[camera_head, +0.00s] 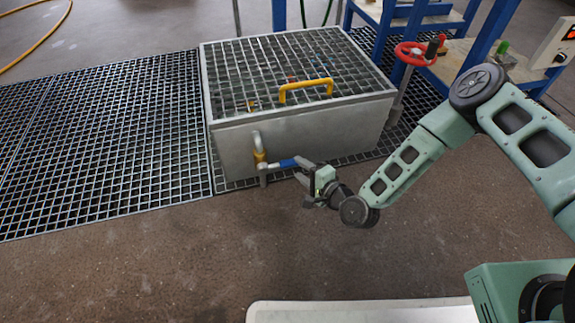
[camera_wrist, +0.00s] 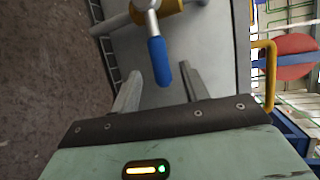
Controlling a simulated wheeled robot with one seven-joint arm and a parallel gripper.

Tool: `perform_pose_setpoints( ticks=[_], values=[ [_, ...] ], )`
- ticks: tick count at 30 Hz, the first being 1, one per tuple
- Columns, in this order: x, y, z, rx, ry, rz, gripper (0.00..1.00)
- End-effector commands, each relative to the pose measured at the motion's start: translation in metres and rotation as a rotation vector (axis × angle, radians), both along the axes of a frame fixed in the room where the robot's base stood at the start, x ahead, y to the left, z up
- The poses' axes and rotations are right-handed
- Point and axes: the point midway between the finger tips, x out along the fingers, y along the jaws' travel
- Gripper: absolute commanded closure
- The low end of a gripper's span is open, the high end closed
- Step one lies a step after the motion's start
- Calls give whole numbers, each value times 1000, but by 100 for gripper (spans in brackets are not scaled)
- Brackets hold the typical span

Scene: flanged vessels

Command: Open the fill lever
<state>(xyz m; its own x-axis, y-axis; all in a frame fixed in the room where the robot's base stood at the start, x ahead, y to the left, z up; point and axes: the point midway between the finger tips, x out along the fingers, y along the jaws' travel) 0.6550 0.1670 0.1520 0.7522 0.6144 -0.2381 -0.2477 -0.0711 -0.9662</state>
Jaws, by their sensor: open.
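The fill lever (camera_head: 283,163) has a blue grip and sits on a brass valve (camera_head: 260,157) on the front of a grey metal box (camera_head: 230,155). In the head view it points right, toward my gripper (camera_head: 303,172). In the wrist view the blue lever (camera_wrist: 158,62) hangs down from the valve, with its free end near the space between my fingertips. My gripper (camera_wrist: 160,82) is open, one finger on either side of the lever's end. I cannot tell whether either finger touches it.
The box has a grated lid (camera_head: 270,65) with a yellow handle (camera_head: 306,88). A red handwheel (camera_head: 417,54) stands behind the box at right. Floor grating (camera_head: 100,140) lies at left. A white surface (camera_head: 360,312) is at the bottom. Brown floor in front is clear.

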Motion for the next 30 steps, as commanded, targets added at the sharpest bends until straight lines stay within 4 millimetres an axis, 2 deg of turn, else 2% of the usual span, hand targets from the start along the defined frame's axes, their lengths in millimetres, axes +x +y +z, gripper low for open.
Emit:
perform_pose_setpoints(
  ticks=[1,6,12,24,29,30],
  values=[
    [9,7,-8,1,-4,1,55],
    [32,27,-15,0,-3,1,55],
    [49,40,-18,0,-1,-1,55],
    [54,44,-17,0,1,1,55],
    [54,44,-17,-1,1,0,100],
    [54,44,-17,-1,1,0,100]
  ],
)
